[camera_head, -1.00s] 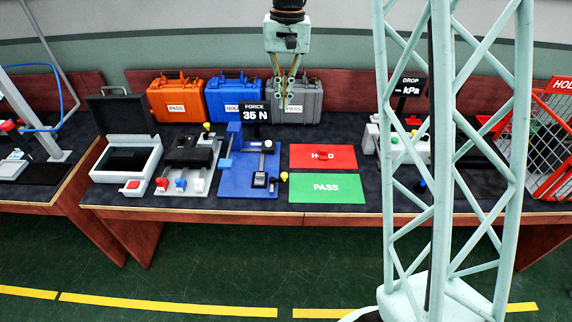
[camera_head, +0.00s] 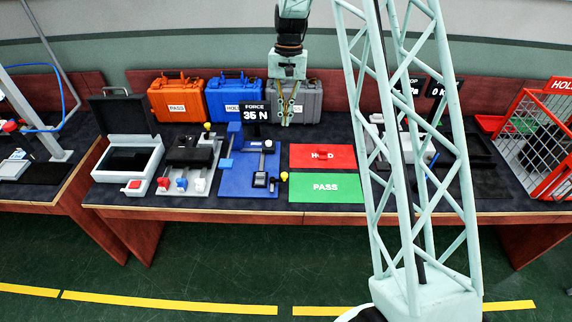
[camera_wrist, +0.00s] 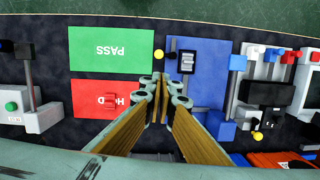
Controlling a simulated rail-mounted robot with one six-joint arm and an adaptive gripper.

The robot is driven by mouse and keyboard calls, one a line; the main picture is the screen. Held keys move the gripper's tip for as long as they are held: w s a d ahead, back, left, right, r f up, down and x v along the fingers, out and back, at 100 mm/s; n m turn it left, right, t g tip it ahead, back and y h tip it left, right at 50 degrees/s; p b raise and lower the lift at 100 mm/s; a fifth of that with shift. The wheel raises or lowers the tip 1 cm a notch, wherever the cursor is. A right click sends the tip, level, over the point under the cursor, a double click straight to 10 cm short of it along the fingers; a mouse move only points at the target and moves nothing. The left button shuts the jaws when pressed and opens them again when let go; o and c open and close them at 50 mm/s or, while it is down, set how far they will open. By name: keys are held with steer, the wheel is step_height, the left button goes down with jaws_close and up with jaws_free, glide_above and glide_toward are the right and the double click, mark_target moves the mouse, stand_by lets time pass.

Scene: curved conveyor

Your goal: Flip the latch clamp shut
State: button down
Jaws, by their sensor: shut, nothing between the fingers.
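My gripper (camera_head: 286,122) hangs above the back of the table, in front of the grey case, shut and empty. Its fingers also show in the wrist view (camera_wrist: 163,84). The blue fixture (camera_head: 237,182) is left of it and nearer the front, with an upright blue block, a grey bar and a black block (camera_head: 260,180). In the wrist view, the blue fixture (camera_wrist: 208,62) lies just right of the fingertips. Left of it stands a grey-and-black fixture (camera_head: 190,152) with red, blue and white knobs. I cannot tell which part is the latch clamp. My gripper touches neither fixture.
A red HOLD mat (camera_head: 340,157) and green PASS mat (camera_head: 312,190) lie right of the blue fixture. Orange (camera_head: 176,88), blue (camera_head: 225,88) and grey (camera_head: 312,92) cases line the back. A sign (camera_head: 254,115) reads FORCE 36 N. A red wire crate (camera_head: 512,150) stands right.

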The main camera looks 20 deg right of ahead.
steer(key=w+d+f, duration=0.1)
steer(key=f, duration=0.5)
steer(key=w+d+f+p, duration=0.1)
steer(key=w+f, duration=0.1)
steer(key=f, duration=0.3)
steer(key=shift+d+f+m+g, duration=0.25)
steer(key=shift+f+m+g, duration=0.1)
steer(key=shift+m+g, duration=0.05)
steer(key=shift+s+a+f+p, duration=0.25)
steer(key=shift+s+a+f, duration=0.5)
steer(key=shift+f, duration=0.95)
steer(key=shift+s+a+f+p, duration=0.2)
steer(key=shift+s+a+f, duration=0.2)
steer(key=shift+s+f, duration=1)
steer(key=shift+s+a+f+p, duration=0.25)
steer(key=shift+s+a+f, duration=0.3)
steer(key=shift+f, duration=1.5)
